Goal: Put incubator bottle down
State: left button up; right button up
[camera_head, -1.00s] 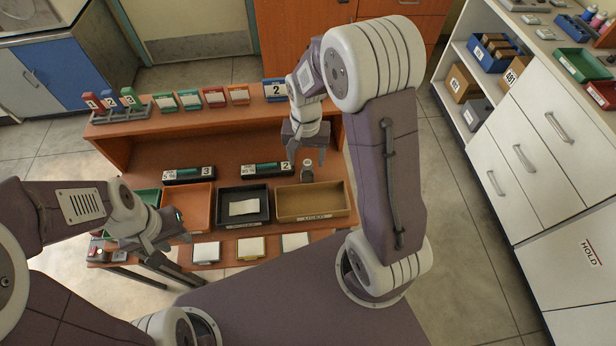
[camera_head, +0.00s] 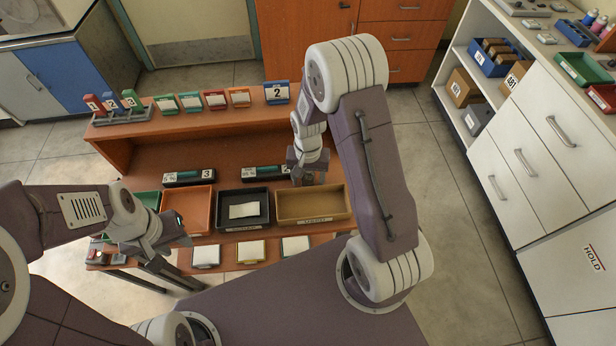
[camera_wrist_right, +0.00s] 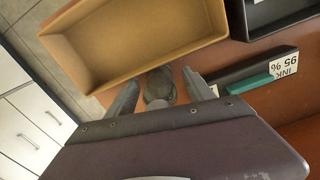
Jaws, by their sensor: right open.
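The incubator bottle (camera_wrist_right: 159,88) is a small grey, rounded piece seen from above in the right wrist view. It stands on the brown desk just behind the tan tray (camera_wrist_right: 130,75). My right gripper (camera_wrist_right: 160,92) is open, with one finger on each side of the bottle and a gap at both sides. In the head view my right gripper (camera_head: 308,178) is low behind the tan tray and mostly hides the bottle. My left gripper (camera_head: 172,240) hangs at the desk's left front; its jaws are not clear.
An orange tray (camera_head: 187,222) and a black tray (camera_head: 228,219) holding a white card stand left of the tan tray. Dark label holders (camera_head: 190,177) lie behind them. A raised shelf (camera_head: 200,115) carries cards and coloured pieces. Floor is free at the right.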

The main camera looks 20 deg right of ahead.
grip_shut()
jog(key=shift+r, duration=0.15)
